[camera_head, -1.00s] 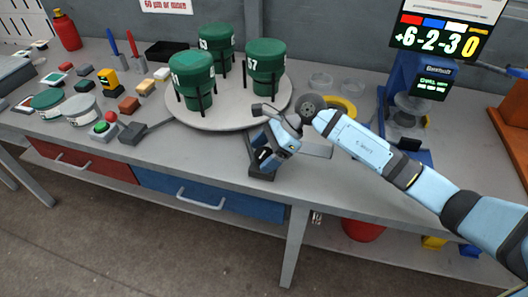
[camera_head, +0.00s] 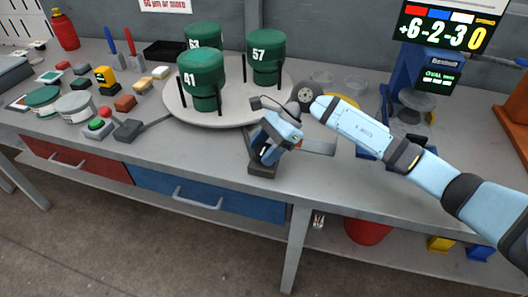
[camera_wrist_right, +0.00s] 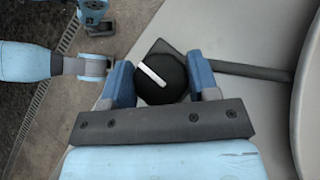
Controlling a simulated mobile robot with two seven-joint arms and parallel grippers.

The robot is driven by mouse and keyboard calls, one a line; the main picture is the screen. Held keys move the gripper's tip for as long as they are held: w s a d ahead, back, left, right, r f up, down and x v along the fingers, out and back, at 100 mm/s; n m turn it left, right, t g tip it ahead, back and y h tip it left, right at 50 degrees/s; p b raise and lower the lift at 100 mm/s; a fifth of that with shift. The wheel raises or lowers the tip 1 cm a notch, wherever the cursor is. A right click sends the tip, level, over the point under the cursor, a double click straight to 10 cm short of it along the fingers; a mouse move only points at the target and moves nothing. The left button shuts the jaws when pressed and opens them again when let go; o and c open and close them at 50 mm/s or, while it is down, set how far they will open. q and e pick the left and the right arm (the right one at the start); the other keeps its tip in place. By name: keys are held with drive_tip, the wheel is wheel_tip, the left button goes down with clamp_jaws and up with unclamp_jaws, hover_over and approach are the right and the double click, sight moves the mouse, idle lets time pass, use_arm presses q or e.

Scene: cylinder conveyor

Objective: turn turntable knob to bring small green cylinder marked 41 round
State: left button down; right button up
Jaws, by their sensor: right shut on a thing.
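The turntable (camera_head: 235,117) is a pale round plate carrying three green cylinders. The cylinder marked 41 (camera_head: 203,80) stands at its front left. The one marked 63 (camera_head: 203,38) is behind it and the one marked 57 (camera_head: 266,58) is at the right. All stand upright between black posts. My right gripper (camera_head: 264,160) is down at the control box in front of the turntable. The right wrist view shows its blue fingers on both sides of the black knob (camera_wrist_right: 160,88), shut on it; the knob's white line slants.
A control box with a green button (camera_head: 97,126) stands left of the turntable. Small blocks and round tins (camera_head: 75,106) fill the left of the table. A yellow ring (camera_head: 342,104) and a blue weighing machine (camera_head: 413,75) are at the right.

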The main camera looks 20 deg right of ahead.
drive_tip(key=o, duration=0.9)
drive_tip(key=v, duration=1.3)
drive_tip(key=shift+d+r, duration=0.3)
